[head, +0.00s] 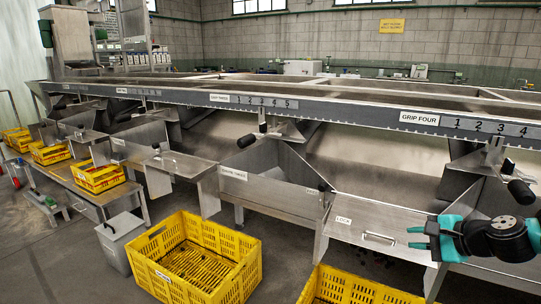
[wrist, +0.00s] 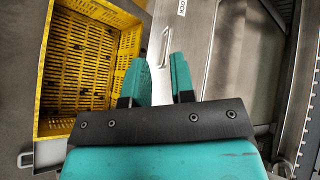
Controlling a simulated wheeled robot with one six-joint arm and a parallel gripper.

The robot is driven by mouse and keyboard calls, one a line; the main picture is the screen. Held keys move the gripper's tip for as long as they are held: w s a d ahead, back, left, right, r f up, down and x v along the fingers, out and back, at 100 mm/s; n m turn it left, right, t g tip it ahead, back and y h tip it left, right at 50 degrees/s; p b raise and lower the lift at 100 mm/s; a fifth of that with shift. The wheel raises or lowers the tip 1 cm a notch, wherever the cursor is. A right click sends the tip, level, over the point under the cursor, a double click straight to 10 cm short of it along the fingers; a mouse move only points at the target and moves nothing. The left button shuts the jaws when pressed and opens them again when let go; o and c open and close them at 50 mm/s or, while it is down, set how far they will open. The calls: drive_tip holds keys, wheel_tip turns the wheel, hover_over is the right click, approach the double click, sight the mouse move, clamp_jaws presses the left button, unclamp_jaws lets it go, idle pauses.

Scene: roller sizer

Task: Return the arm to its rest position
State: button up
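My gripper (head: 412,238) is at the lower right in the head view, with its teal fingers pointing left. It is above the right end of the metal lid (head: 372,216) with a handle. In the wrist view my gripper (wrist: 157,72) has its two fingers apart, with a gap and nothing between them. It is open and empty. Part of my arm shows at the right edge of the head view.
A yellow crate (head: 182,287) stands on the floor at front centre, and another (head: 340,289) stands below the lid. The long sizer frame (head: 340,112) runs behind, with black-handled levers such as this one (head: 520,190). A grey bin (head: 117,245) stands left.

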drive_tip(key=s+a+r+n+g+y, duration=0.1)
drive_tip(key=s+a+r+n+g, duration=0.1)
drive_tip(key=a+r+n, duration=0.3)
drive_tip(key=s+a+r+n+g+y, duration=0.1)
drive_tip(key=s+a+n+g, duration=0.15)
drive_tip(key=a, duration=0.55)
drive_tip(key=s+a+r+n+g+h, duration=0.1)
drive_tip(key=s+a+r+n+g, duration=0.15)
drive_tip(key=s+a+n, duration=0.35)
drive_tip(key=s+a+r+n+g+h, duration=0.1)
drive_tip(key=s+r+n+h, duration=0.15)
drive_tip(key=s+n, duration=0.4)
drive_tip(key=s+a+r+n+g, duration=0.2)
drive_tip(key=s+a+r+n, duration=0.15)
drive_tip(key=s, duration=0.45)
wheel_tip(320, 180, up, 17)
drive_tip(key=p, duration=1.8)
drive_tip(key=shift+w+a, duration=0.15)
